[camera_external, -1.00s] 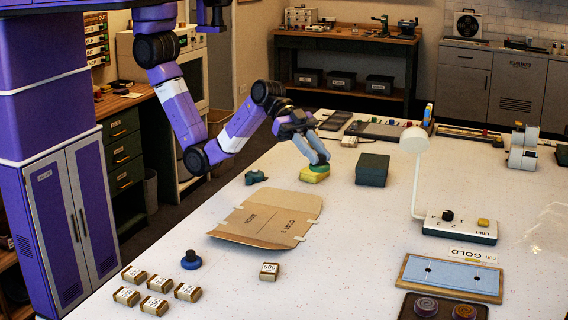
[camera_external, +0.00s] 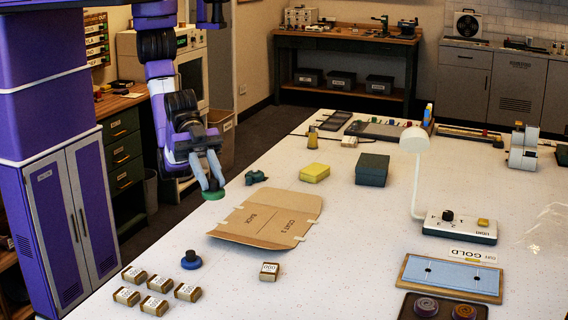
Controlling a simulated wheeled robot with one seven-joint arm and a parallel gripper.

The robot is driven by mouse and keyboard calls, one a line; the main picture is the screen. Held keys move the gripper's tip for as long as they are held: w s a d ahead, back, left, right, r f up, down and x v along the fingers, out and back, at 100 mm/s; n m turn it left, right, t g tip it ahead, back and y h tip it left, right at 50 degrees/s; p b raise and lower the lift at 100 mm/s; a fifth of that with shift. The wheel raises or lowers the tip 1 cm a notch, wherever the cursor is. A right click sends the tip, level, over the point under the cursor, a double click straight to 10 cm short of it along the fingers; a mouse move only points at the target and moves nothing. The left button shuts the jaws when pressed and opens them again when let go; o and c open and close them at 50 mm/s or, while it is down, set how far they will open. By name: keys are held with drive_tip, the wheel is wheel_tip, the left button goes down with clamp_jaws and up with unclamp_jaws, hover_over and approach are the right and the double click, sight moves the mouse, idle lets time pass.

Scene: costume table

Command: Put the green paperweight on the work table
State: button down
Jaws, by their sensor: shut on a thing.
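The green paperweight (camera_external: 213,195) is a flat green disc held at the tips of my gripper (camera_external: 208,184). My gripper is shut on it and points down, over the left part of the white work table (camera_external: 330,258), near its left edge. I cannot tell whether the disc touches the table top or hangs just above it.
A brown cardboard pattern piece (camera_external: 265,222) lies right of my gripper. A small dark teal object (camera_external: 256,177), a yellow block (camera_external: 314,173) and a dark green box (camera_external: 372,170) stand beyond it. A blue knob-like piece (camera_external: 191,260) and several labelled blocks (camera_external: 155,306) are nearer. Clear table lies between.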

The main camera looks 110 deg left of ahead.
sight(219, 268)
drive_tip(key=shift+w+a+r, duration=0.1)
drive_tip(key=shift+w+r, duration=0.05)
drive_tip(key=shift+f, duration=0.3)
wheel_tip(219, 268, down, 19)
drive_tip(key=shift+w+f+p, duration=0.1)
drive_tip(key=shift+p, duration=0.7)
drive_tip(key=shift+f, duration=0.1)
drive_tip(key=c, duration=1.6)
unclamp_jaws()
drive_tip(key=shift+f, duration=0.15)
drive_tip(key=shift+c, duration=0.2)
drive_tip(key=o, duration=0.4)
drive_tip(key=shift+o, duration=0.2)
